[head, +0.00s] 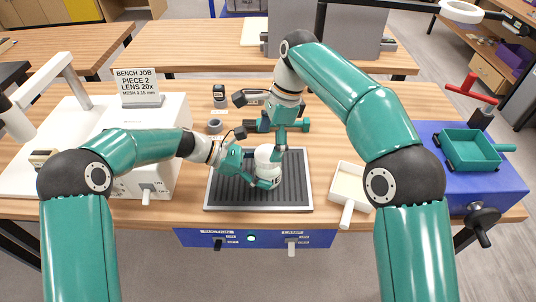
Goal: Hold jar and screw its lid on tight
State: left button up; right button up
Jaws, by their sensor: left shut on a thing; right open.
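A white jar (267,178) stands upright on the dark ribbed mat of a tray (222,193) in the middle of the bench. My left gripper (265,167) comes in from the left, low down, and is shut on the jar. My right gripper (280,150) is open and points down from above at the jar's top right. The jar's top looks pale and whitish. I cannot tell whether the lid is on it, nor whether the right fingers touch it. The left fingers and the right gripper hide part of the jar.
A white box with a sign (137,86) stands left. A small cream tray with a handle (350,185) lies right of the mat. Green tools and small dark items (219,96) lie behind. A blue unit with a green tray (470,147) and a vise stands far right.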

aim_at(269, 152)
jog(key=n, duration=0.3)
jog(key=shift+n+g, duration=0.3)
jog(key=shift+g, duration=0.1)
jog(key=shift+f, duration=0.15)
jog(key=shift+f, duration=1.65)
